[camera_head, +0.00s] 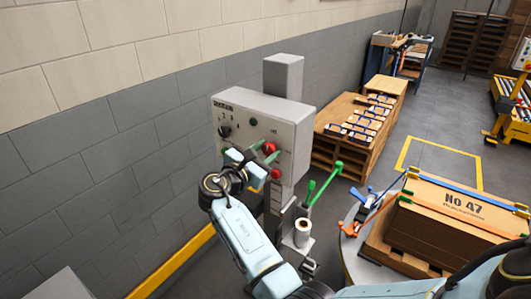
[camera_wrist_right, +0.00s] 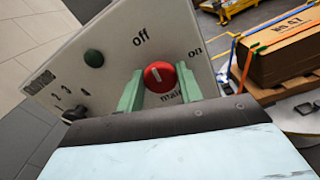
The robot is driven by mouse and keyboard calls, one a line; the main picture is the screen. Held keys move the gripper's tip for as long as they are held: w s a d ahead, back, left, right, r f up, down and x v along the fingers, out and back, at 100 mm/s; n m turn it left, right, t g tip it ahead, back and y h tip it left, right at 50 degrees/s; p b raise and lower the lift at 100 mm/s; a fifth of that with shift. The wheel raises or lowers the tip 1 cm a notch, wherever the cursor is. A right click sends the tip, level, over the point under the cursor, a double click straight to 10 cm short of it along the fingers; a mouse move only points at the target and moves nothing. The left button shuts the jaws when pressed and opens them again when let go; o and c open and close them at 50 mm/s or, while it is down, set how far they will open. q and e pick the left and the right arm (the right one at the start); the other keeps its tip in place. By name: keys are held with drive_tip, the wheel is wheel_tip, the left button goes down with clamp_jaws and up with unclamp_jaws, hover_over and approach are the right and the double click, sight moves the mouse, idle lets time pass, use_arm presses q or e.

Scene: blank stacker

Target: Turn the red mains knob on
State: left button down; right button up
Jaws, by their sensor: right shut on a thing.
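The red mains knob (camera_wrist_right: 159,75) is round with a pale line across its face, on a light grey control panel (camera_wrist_right: 115,35). The words "off" and "on" are printed around it, with "main" partly hidden below. My right gripper (camera_wrist_right: 157,85) is shut on the knob, its green fingers at the knob's left and right sides. In the head view the knob (camera_head: 269,147) shows just beyond the right gripper (camera_head: 258,157). The knob's pale line points up, slightly left, nearer "off" than "on". My left gripper is not in view.
A black selector knob (camera_head: 224,131) and a green button (camera_head: 253,121) are on the same panel. A lower red button (camera_head: 275,173) sits below the mains knob. A strapped carton (camera_head: 440,215) stands on a round table at the right.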

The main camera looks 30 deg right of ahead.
drive_tip(key=m+b, duration=0.2)
drive_tip(key=m, duration=0.2)
drive_tip(key=shift+f, duration=0.2)
drive_tip(key=m+b, duration=0.2)
drive_tip(key=m, duration=0.1)
drive_tip(key=shift+m+b, duration=0.35)
drive_tip(key=shift+m, duration=0.05)
drive_tip(key=m+b, duration=0.3)
drive_tip(key=shift+f+m, duration=0.1)
drive_tip(key=shift+m, duration=0.2)
drive_tip(key=m+b, duration=0.3)
drive_tip(key=m, duration=0.1)
drive_tip(key=shift+b, duration=0.4)
drive_tip(key=shift+m+b, duration=0.35)
drive_tip(key=shift+m, duration=0.55)
drive_tip(key=o, duration=1)
